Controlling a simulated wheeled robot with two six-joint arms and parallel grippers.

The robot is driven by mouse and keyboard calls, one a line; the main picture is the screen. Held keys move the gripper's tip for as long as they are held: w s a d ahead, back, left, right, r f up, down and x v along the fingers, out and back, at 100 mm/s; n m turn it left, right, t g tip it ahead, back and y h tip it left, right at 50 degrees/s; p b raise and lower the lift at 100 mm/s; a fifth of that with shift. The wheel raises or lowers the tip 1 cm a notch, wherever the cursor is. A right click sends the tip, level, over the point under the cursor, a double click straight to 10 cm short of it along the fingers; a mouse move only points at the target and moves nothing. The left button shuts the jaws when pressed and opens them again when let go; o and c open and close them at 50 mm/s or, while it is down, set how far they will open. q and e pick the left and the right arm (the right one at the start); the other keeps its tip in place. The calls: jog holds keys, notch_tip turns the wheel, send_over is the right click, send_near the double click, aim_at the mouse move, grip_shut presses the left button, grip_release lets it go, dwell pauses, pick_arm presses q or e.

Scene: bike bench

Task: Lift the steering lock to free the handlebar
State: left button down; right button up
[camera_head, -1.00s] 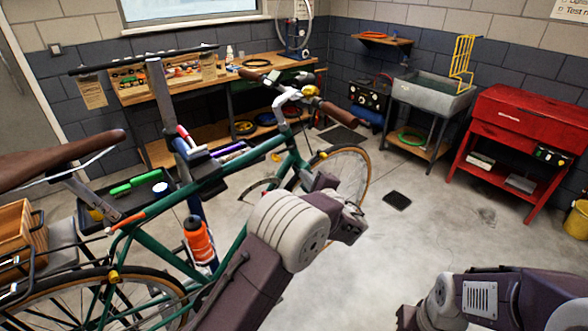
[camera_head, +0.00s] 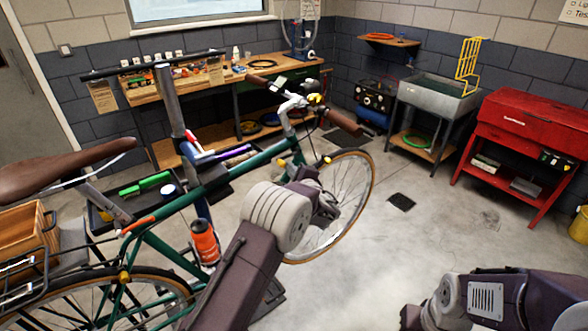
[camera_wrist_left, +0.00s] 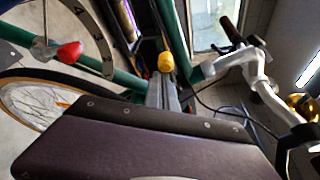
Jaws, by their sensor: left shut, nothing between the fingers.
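The green bicycle (camera_head: 152,222) stands at left and centre, with its handlebar (camera_head: 294,101) above the front wheel (camera_head: 352,190). My left gripper (camera_head: 312,178) is shut and empty beside the front of the frame, its fingertips hard to make out in the head view. A yellow knob (camera_wrist_left: 166,61) shows just beyond the gripper body (camera_wrist_left: 150,145) in the left wrist view, near the green frame. I cannot tell whether it is the steering lock or whether the fingers touch it. The handlebar also shows at right there (camera_wrist_left: 255,75). My right arm enters at lower right; its gripper is out of view.
A wooden workbench (camera_head: 215,80) with tools stands along the back wall. A grey sink (camera_head: 440,92) and red cabinet (camera_head: 530,122) stand at right. An orange bottle (camera_head: 205,242) sits on the bike frame. The floor right of the bike is mostly clear.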

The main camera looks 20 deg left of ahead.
pick_arm(q)
jog(key=shift+r+m+p, duration=0.25)
jog(key=shift+m+p, duration=0.05)
jog(key=shift+p, duration=0.05)
jog(key=shift+r+p, duration=0.2)
jog(key=shift+p, duration=0.15)
notch_tip(320, 180, up, 6)
jog(key=w+d+m+g+y+p, duration=0.1)
jog(key=m+g+p, duration=0.2)
jog(key=m+p, duration=0.3)
jog(key=p, duration=0.3)
jog(key=shift+w, duration=0.2)
dwell(0.4)
jog(key=shift+r, duration=0.1)
